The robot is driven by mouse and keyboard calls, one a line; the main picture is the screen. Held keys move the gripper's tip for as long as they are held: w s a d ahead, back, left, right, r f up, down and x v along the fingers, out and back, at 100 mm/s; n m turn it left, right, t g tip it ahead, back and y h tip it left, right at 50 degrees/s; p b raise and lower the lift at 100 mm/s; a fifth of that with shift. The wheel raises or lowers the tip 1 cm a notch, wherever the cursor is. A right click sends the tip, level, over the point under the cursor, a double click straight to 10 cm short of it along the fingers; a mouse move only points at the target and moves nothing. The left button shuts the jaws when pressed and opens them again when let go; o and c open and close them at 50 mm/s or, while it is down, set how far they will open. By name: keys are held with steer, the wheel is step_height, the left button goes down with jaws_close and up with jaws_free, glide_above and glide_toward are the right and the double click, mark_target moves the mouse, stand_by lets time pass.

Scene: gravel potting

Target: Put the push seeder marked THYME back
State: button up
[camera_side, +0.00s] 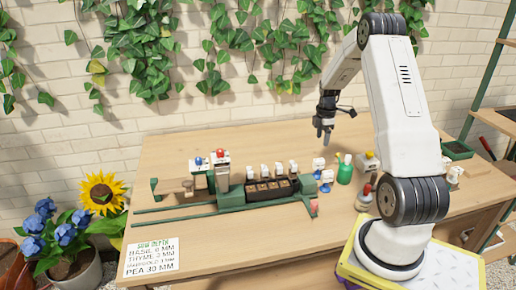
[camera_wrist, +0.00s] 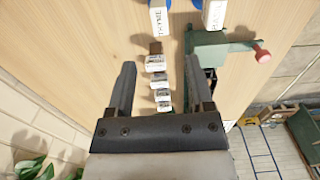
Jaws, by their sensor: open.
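The push seeder marked THYME (camera_wrist: 160,20) is white with blue and sits at the top of the wrist view, partly cut off. A similar white and blue one, marked with a partly legible word that looks like BASIL (camera_wrist: 213,14), is to its right. In the side view they appear to be the rear one (camera_side: 318,165) and front one (camera_side: 326,181) of a pair on the table, right of the green fixture. My gripper (camera_side: 324,134) hangs above the table behind them, pointing down; in the wrist view its two fingers (camera_wrist: 159,63) are apart with nothing held.
A green fixture (camera_side: 231,196) on rails holds a dark tray (camera_side: 270,190), with several small white labelled blocks (camera_side: 264,170) behind it. A green bottle (camera_side: 344,170) stands right of the seeders. A sow depth sign (camera_side: 151,258) lies front left.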

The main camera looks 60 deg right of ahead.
stand_by(0.4)
steer(key=w+a+r+m+t, duration=0.15)
steer(key=w+a, duration=0.25)
steer(key=a, duration=0.6)
steer(key=w+a+r+m+g, duration=0.1)
steer(key=w+a+r+m, duration=0.15)
steer(key=a, duration=0.75)
steer(key=s+a+m+t, duration=0.1)
steer(key=s+a+m, duration=0.1)
steer(key=a, duration=0.8)
steer(key=s+a+r+m+t, duration=0.1)
steer(key=s+a+m, duration=0.2)
steer(key=a, duration=0.7)
steer(key=shift+s+a, duration=0.4)
steer(key=shift+s, duration=0.65)
